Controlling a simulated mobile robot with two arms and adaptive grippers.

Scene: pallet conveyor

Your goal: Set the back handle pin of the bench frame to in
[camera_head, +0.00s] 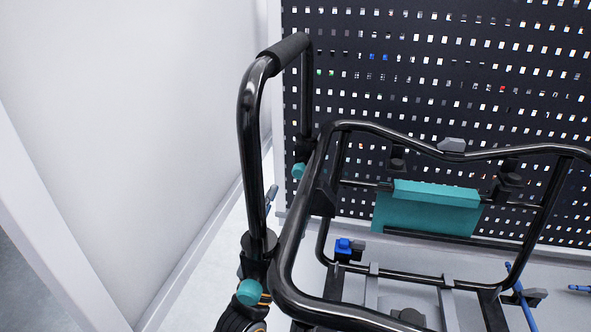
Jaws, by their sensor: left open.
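The bench frame (286,258) is a black tube frame filling the middle and right. A black handle (249,140) with a foam grip stands upright at its left end. One teal handle pin (248,292) sits at the foot of the handle's near leg, and another teal pin (298,171) is at the foot of the far leg. I cannot tell which is the back pin or whether either is in. My left gripper (246,311) is open at the bottom edge, just below the nearer pin. Its fingers are mostly cut off, and contact is unclear. My right gripper is not in view.
A black perforated board (440,60) stands behind the frame. A teal block (425,208) and a blue clip (344,246) are on the frame. Blue levers stand at right. A white wall (120,110) bounds the left, with a narrow pale floor strip between it and the handle.

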